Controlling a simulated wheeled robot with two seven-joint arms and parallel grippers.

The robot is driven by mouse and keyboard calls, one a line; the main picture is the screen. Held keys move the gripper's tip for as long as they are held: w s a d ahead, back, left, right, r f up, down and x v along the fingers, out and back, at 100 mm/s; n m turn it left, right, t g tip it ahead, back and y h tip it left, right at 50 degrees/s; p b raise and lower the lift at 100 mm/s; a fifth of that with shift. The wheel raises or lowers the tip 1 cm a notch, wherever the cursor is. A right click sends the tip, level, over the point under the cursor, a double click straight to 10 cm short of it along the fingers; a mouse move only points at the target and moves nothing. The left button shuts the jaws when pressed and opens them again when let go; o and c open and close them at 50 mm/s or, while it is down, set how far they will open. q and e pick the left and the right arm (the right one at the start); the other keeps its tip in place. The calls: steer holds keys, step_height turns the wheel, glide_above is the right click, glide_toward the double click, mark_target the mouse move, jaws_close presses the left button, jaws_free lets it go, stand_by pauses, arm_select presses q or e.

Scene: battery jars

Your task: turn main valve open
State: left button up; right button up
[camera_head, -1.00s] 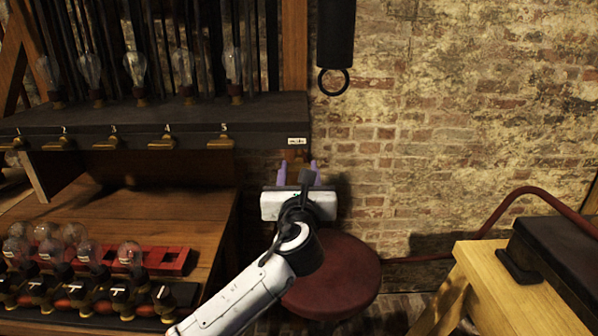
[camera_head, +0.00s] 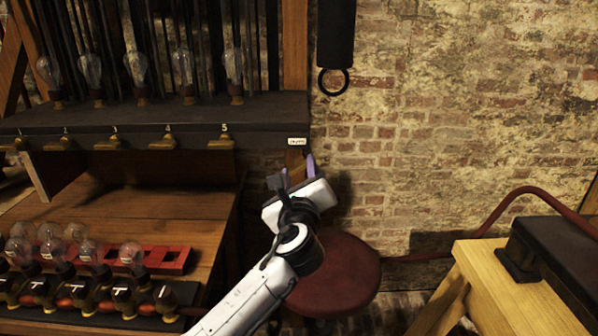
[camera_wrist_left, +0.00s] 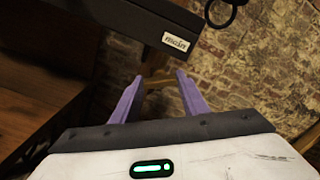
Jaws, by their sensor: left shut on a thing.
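The main valve shows as a brass-coloured handle (camera_wrist_left: 158,80) in the left wrist view, just below a white label (camera_wrist_left: 175,42) reading "main". The label (camera_head: 297,141) sits at the right end of the dark shelf in the head view. My left gripper (camera_head: 298,168) is below that label, with its purple fingers pointing up. It is shut on the valve handle, which lies between its fingers, and the gripper body is tilted. In the head view the gripper mostly hides the valve. My right gripper is not in view.
The dark shelf (camera_head: 270,112) carries several bulbs and numbered brass valves left of the gripper. A black ring (camera_head: 334,82) hangs to the right above. A red round stool (camera_head: 345,275) stands below. A red rack (camera_head: 165,262) is on the wooden bench.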

arm_select(q)
steer(key=shift+n, duration=0.4)
steer(key=o, duration=1.1)
steer(key=shift+c, duration=0.2)
steer(key=s, duration=1)
steer(key=shift+s, duration=0.15)
